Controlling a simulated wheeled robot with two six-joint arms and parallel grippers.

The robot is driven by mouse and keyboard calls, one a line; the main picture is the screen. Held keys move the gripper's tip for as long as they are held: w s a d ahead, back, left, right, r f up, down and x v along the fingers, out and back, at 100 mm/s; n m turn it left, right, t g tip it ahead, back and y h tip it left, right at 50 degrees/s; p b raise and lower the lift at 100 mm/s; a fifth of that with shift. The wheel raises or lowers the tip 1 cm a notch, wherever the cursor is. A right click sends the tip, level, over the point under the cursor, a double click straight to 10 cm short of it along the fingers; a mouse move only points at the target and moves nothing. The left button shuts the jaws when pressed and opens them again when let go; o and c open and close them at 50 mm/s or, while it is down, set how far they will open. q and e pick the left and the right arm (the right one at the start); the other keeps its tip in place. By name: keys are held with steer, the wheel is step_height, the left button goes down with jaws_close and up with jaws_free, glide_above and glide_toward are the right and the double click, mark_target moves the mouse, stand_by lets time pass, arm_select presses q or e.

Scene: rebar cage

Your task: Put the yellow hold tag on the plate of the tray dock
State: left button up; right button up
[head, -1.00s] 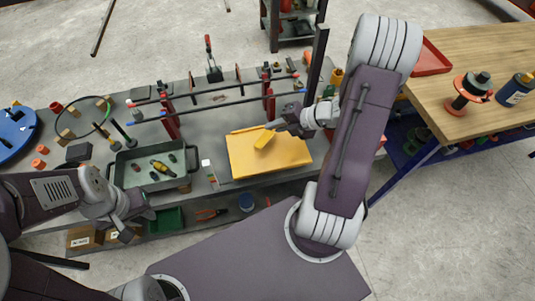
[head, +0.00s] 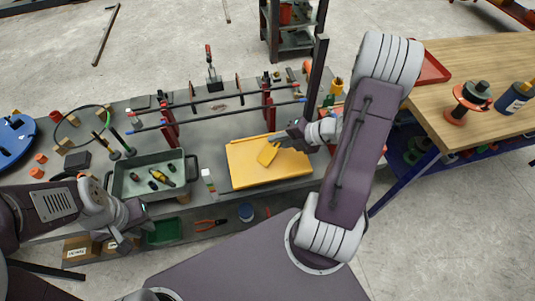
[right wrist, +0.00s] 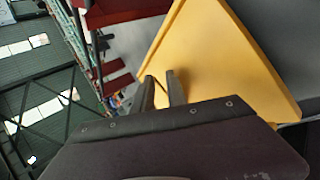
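The yellow hold tag (head: 267,154) is a small yellow block seen over the yellow plate (head: 242,175) of the tray dock in the head view. My right gripper (head: 280,143) is shut on the tag's upper right end and holds it tilted. I cannot tell whether the tag's lower end touches the plate. In the right wrist view my fingers (right wrist: 162,90) point at a broad yellow surface, where tag and plate cannot be told apart. My left gripper (head: 128,238) looks open and empty, in front of the grey tray.
The grey tray (head: 119,184) with several small items stands left of the plate. A white-topped block (head: 208,178) stands between them. The rebar cage (head: 216,114) with red posts is behind the plate, and a dark upright post (head: 315,72) rises behind right. A wooden table (head: 440,105) is at the right.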

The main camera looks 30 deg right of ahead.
steer(key=p+v, duration=0.4)
steer(key=v, duration=0.1)
steer(key=shift+r, duration=0.45)
steer(key=shift+s+d+p, duration=0.2)
steer(key=shift+s+p, duration=0.05)
steer(key=shift+p, duration=0.15)
steer(key=shift+s, duration=0.1)
